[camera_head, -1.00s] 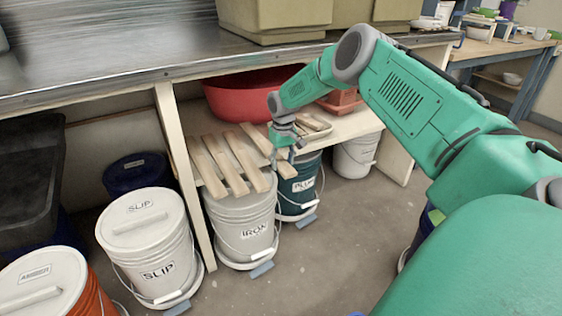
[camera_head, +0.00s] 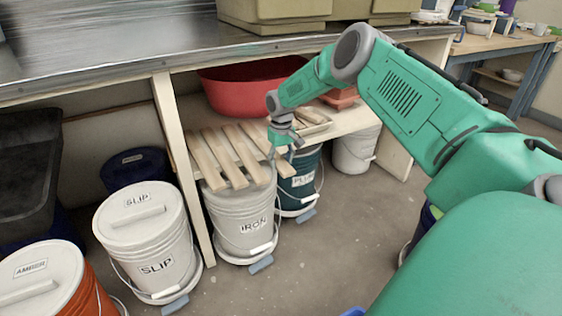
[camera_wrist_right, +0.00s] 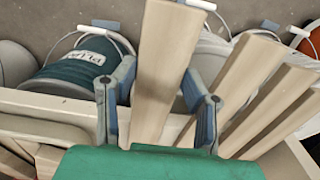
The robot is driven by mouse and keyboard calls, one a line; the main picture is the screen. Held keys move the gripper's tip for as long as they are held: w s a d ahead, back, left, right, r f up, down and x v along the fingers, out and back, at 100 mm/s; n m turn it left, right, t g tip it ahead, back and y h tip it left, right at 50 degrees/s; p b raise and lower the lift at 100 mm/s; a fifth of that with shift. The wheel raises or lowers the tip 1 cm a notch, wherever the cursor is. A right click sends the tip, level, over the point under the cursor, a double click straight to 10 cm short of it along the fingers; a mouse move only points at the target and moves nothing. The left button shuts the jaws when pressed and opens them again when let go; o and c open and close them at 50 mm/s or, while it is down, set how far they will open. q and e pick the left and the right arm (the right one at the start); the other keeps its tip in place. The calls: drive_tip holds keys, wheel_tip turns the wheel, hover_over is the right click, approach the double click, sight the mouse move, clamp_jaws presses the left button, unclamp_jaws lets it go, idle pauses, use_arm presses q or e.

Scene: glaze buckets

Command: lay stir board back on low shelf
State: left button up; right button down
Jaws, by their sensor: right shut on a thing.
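The low shelf (camera_head: 345,125) runs under the metal-topped bench. Several pale wooden stir boards (camera_head: 222,158) lie side by side on it, their near ends sticking out over the iron bucket. My right gripper (camera_head: 282,152) is at the right end of this row and is shut on the rightmost board, which it largely hides in the head view. In the right wrist view, the held stir board (camera_wrist_right: 165,65) runs between the fingers of my right gripper (camera_wrist_right: 160,85). Other boards (camera_wrist_right: 250,85) lie to its right there. I cannot tell whether the held board touches the shelf. My left gripper is out of view.
Below stand the white iron bucket (camera_head: 240,205), the teal plum bucket (camera_head: 300,190) and the slip bucket (camera_head: 143,235). A red basin (camera_head: 235,92) sits on the shelf behind the boards. A bench post (camera_head: 178,150) stands left of them. Open floor (camera_head: 345,230) lies to the right.

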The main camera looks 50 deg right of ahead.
drive_tip(key=c, duration=0.8)
unclamp_jaws()
drive_tip(key=shift+c, duration=0.2)
drive_tip(key=shift+r, duration=0.4)
wheel_tip(320, 180, up, 11)
